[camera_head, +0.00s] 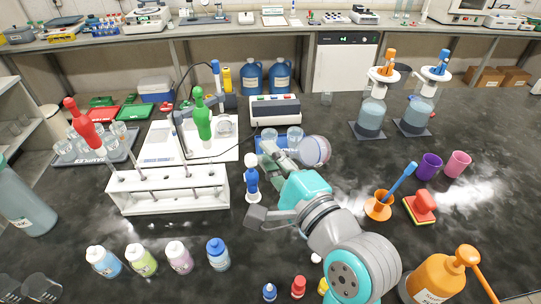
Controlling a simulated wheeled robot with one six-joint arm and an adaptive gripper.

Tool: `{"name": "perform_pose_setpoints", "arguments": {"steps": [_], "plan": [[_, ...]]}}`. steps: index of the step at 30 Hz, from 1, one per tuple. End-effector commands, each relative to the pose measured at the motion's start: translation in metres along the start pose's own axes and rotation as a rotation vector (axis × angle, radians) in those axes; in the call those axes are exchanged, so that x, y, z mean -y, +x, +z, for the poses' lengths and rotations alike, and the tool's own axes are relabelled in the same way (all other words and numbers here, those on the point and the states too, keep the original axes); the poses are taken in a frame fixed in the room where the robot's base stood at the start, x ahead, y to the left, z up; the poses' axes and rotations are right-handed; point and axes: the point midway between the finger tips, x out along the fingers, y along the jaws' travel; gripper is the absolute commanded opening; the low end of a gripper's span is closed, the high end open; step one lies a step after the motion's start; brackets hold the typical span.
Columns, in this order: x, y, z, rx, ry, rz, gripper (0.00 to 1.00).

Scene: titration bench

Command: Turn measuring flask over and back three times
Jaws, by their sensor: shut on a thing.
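The measuring flask, as far as I can make out, is the clear rounded vessel (316,150) just right of my gripper in the middle of the bench. It looks tilted well over onto its side, with its rounded body to the right. My gripper (273,151) is shut on it, on the part to the left of the body. The fingers and wrist hide most of the neck and any stopper. I cannot tell whether the flask touches the bench.
A white rack (170,201) is further left. A grey balance-like box (275,111) and small beakers (294,138) stand behind. An orange holder (378,206) and purple cup (430,167) are right. Dark bench between is clear.

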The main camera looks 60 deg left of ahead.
Motion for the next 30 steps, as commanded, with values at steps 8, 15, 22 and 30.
{"name": "perform_pose_setpoints", "arguments": {"steps": [8,15,22,30], "plan": [[-0.0002,0.0000,0.0000,0.000,-0.314,-0.001,0.00],[-0.0006,0.0000,0.0000,0.000,-0.586,-0.001,0.00],[-0.0007,0.0000,-0.0003,0.000,-0.847,-0.001,0.00],[-0.0009,-0.0001,-0.0007,0.000,-1.152,-0.001,0.00]]}}
